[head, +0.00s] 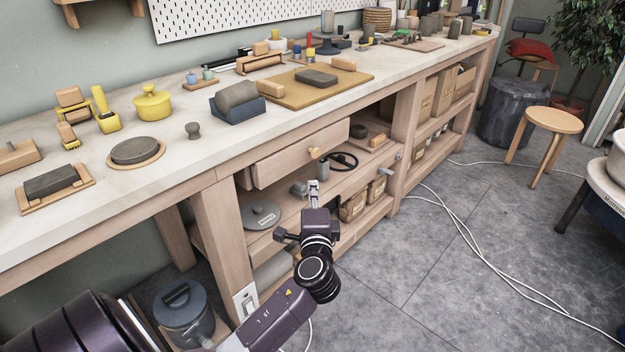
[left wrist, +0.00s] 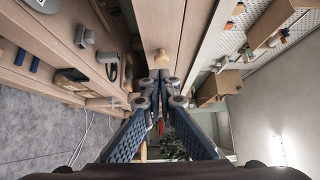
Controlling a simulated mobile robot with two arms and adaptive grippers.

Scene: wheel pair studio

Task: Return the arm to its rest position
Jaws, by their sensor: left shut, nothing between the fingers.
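My left gripper (head: 314,187) is in front of the workbench, below the bench top and near the slightly open drawer (head: 300,155). Its fingers are shut with nothing between them. In the left wrist view the fingers of my left gripper (left wrist: 160,84) meet at the middle, with the round wooden drawer knob (left wrist: 161,58) beyond them. The knob also shows in the head view (head: 314,153), just above the fingertips, and a small gap seems to part them. My right gripper is not in either view.
The long workbench (head: 235,150) carries clay blocks, a yellow pot (head: 153,102) and boards. Its shelves hold boxes and a grey lid (head: 261,215). A lidded grey bucket (head: 183,305) stands below at left. A wooden stool (head: 553,122) and white cables are at right. The floor (head: 420,290) is mostly free.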

